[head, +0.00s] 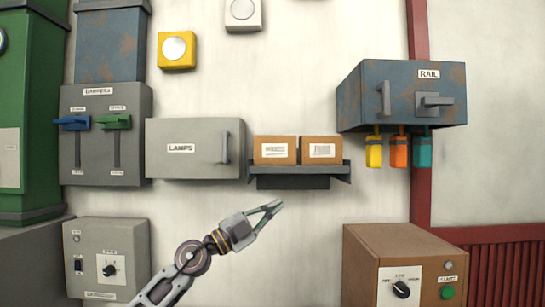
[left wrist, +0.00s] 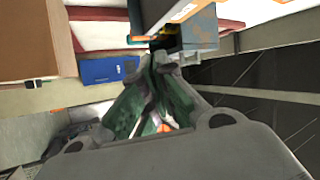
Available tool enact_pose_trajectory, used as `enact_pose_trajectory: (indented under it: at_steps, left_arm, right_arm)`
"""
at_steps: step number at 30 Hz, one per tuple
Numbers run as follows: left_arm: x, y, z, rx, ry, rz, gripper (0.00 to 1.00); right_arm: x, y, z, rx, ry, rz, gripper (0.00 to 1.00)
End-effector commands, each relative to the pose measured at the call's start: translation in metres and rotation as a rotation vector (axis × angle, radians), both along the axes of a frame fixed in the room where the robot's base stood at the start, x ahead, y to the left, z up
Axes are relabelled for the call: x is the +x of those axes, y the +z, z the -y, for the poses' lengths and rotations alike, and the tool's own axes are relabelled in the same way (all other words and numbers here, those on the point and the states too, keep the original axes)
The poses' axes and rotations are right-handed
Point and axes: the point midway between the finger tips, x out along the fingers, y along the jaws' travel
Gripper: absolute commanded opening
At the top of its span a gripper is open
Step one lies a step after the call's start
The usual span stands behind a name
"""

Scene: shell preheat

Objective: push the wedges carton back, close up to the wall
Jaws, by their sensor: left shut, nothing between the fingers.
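Two small brown cartons, a left one (head: 275,149) and a right one (head: 319,150), stand side by side on a dark grey wall shelf (head: 300,169) in the head view. Each has a white label on its front, too small to read, so I cannot tell which is the wedges carton. My left gripper (head: 279,204) is shut and empty, below the shelf and apart from both cartons, pointing up and right. Its greenish fingers (left wrist: 157,66) also show in the left wrist view. My right gripper is not in view.
A grey LAMPS box (head: 196,160) is on the wall left of the shelf. A rusty blue RAIL box (head: 395,92) with yellow, orange and teal tags hangs to the right. A brown control cabinet (head: 375,241) stands at lower right. The wall below the shelf is clear.

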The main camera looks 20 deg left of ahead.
Motion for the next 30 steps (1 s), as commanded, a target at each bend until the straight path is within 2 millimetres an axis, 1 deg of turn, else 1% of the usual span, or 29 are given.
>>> enact_pose_trajectory:
  at_steps: [1,7,14,20,24,30]
  left_arm:
    - [-0.004,0.011,0.001,0.04,-0.003,0.012,0.0]
    - [-0.016,0.039,0.004,0.19,0.0,0.024,0.0]
    - [-0.025,0.067,-0.006,0.348,0.056,0.009,0.0]
    - [-0.032,0.092,-0.026,0.461,0.147,-0.025,0.0]
    - [-0.036,0.111,-0.046,0.521,0.233,-0.056,0.0]
    - [-0.042,0.13,-0.072,0.563,0.338,-0.096,0.0]
  right_arm:
    - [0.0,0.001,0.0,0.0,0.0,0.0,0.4]
    - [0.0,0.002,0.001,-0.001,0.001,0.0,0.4]
    - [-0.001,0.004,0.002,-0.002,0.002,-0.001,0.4]
    - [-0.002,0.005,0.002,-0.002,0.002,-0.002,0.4]
    - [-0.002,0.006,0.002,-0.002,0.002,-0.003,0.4]
    - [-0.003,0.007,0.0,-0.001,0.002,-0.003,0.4]
